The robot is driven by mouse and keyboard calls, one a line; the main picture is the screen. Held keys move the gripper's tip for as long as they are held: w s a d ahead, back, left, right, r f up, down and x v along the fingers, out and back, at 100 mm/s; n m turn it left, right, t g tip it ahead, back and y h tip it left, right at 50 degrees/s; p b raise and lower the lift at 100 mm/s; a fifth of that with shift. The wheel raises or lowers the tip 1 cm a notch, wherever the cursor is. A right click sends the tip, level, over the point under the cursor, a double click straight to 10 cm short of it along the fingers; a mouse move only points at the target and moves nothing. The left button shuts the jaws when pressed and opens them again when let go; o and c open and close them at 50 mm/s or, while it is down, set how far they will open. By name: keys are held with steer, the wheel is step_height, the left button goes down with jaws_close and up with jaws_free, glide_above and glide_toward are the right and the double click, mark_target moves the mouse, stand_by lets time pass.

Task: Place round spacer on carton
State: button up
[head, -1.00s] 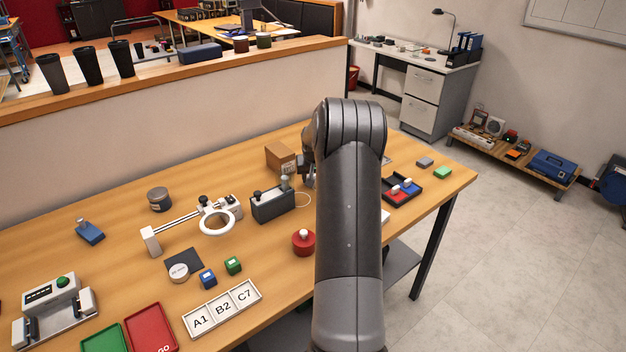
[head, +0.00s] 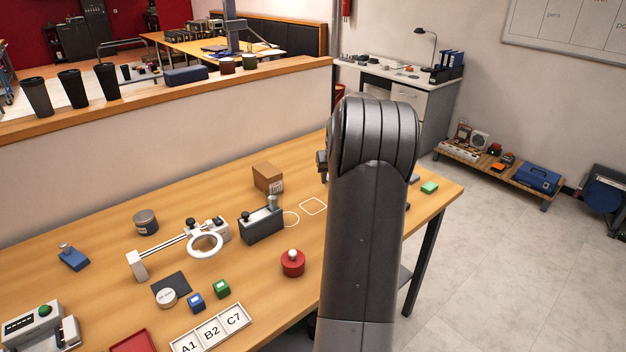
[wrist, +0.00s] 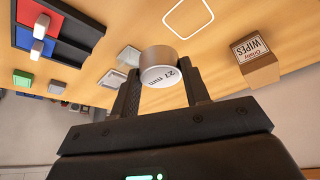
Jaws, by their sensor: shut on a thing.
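The round spacer (wrist: 157,58) is a pale grey cylinder with a "27 mm" label, seen in the wrist view. My gripper (wrist: 163,84) is shut on it, one dark finger on each side. The carton (wrist: 259,62) is a small brown box printed "WIPES", to the right of the spacer and apart from it. In the head view the carton (head: 268,178) stands on the table near the back edge. There my arm hides the spacer and most of my gripper, with only a dark part showing to the right of the carton.
A white outlined square (head: 313,206) lies on bare table in front of the carton. A dark box with knobs (head: 261,224) and a red round object (head: 293,263) stand nearby. In the wrist view a dark tray (wrist: 62,32) with red and blue sections is at the left.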

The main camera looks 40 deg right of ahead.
steer(key=w+a+r+n+y, duration=0.2)
steer(key=w+r+n, duration=0.3)
steer(key=w+r, duration=0.5)
glide_above(271, 172)
steer(key=s, duration=0.2)
steer(key=shift+t, duration=0.4)
steer(key=f, duration=0.8)
steer(key=shift+w, duration=0.2)
steer(key=shift+a+f, duration=0.1)
steer(key=shift+f, duration=1.85)
steer(key=shift+f, duration=0.1)
steer(key=o, duration=1)
